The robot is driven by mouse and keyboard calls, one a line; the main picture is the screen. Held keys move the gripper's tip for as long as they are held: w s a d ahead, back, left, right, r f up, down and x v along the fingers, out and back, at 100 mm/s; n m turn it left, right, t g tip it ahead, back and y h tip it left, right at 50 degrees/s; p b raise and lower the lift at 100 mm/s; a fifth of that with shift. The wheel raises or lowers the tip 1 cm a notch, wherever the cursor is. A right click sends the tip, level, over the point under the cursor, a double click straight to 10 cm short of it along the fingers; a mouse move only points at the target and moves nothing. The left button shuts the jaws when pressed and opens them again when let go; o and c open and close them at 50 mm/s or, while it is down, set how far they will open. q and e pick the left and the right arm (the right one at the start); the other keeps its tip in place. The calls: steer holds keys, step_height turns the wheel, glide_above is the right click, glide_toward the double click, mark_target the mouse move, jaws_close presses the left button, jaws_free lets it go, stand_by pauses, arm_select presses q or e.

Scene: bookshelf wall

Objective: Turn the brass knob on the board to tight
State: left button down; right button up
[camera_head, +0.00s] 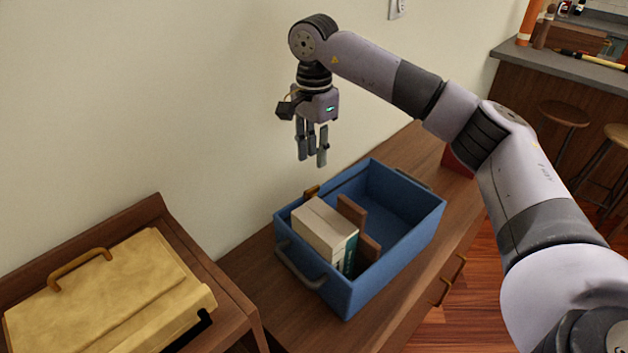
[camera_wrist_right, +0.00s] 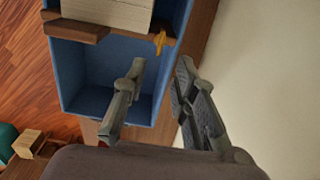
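A small brass knob (camera_wrist_right: 160,42) shows in the right wrist view at the wall-side end of a brown wooden board (camera_wrist_right: 76,31). The board stands across the blue crate (camera_head: 379,293); parts of it (camera_head: 351,210) show beside the books in the head view. The knob's setting is too small to read. My right gripper (camera_head: 315,150) hangs fingers down above the crate's wall-side edge, apart from knob and board. Its fingers (camera_wrist_right: 161,64) are spread with nothing between them. My left gripper is not in view.
A pale book block (camera_head: 322,228) stands in the crate's near-left half; the other half is empty. The crate sits on a wooden cabinet (camera_head: 238,262) against a cream wall (camera_head: 150,90). A tan case with a handle (camera_head: 110,290) lies on a wooden stand at left.

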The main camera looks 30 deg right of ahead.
mark_target(314, 187)
step_height(314, 187, down, 9)
steer(key=shift+r+p, duration=0.1)
steer(key=shift+p, duration=0.65)
steer(key=shift+c, duration=0.5)
jaws_close()
